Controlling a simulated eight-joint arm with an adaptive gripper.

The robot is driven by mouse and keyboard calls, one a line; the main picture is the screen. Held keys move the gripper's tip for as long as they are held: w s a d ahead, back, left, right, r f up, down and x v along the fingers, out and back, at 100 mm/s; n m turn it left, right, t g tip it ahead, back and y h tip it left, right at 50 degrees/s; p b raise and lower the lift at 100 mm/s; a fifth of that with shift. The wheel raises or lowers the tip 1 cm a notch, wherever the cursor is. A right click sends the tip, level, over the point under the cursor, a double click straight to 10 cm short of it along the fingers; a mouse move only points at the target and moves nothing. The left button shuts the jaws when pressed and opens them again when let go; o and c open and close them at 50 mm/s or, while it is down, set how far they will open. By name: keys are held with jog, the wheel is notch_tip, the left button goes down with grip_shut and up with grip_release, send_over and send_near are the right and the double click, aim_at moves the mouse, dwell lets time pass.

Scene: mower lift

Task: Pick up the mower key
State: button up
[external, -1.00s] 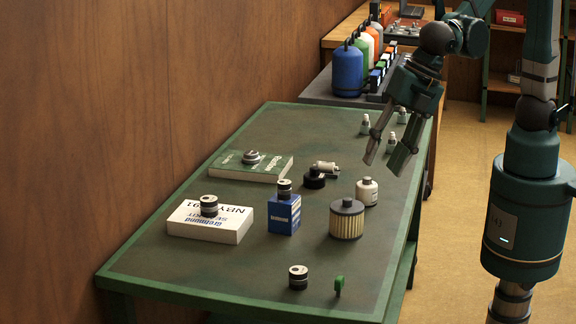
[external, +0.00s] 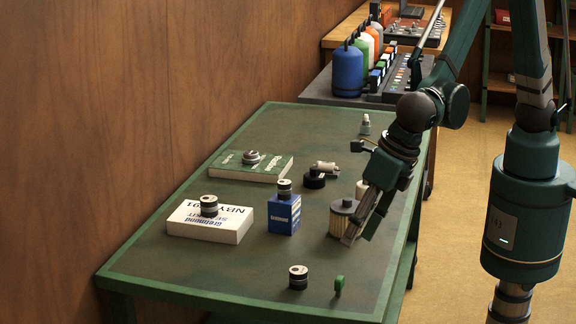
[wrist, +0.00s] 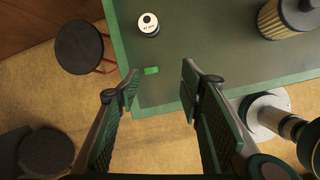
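The mower key looks to be the small green-headed piece (external: 339,285) standing near the front right corner of the green-edged table. It also shows from above in the wrist view (wrist: 151,71), close to the table's edge. My gripper (external: 358,237) is above the table by the pleated filter, behind the key and apart from it. In the wrist view my gripper (wrist: 160,78) has its two fingers spread wide with nothing between them. The key appears ahead of the fingertips, in line with the gap and nearer the left finger.
A black and white cylinder (external: 298,277) stands just left of the key. The pleated filter (external: 342,216) is beside my gripper. A blue box (external: 284,213) and a white box (external: 210,222) stand farther left. The table front between them is clear. Stools (wrist: 79,47) stand on the floor.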

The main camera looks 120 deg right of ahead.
jog(key=n, duration=0.2)
send_over(341, 277)
jog(key=s+a, duration=0.2)
jog(key=shift+w+f, duration=0.2)
jog(key=shift+f, duration=2.1)
jog(key=shift+h, duration=0.3)
jog(key=shift+x, duration=1.3)
jog(key=shift+b+x, duration=0.7)
jog(key=shift+x, duration=1.9)
jog(key=shift+s+a, duration=0.1)
jog(key=shift+a, duration=0.05)
jog(key=c, duration=0.9)
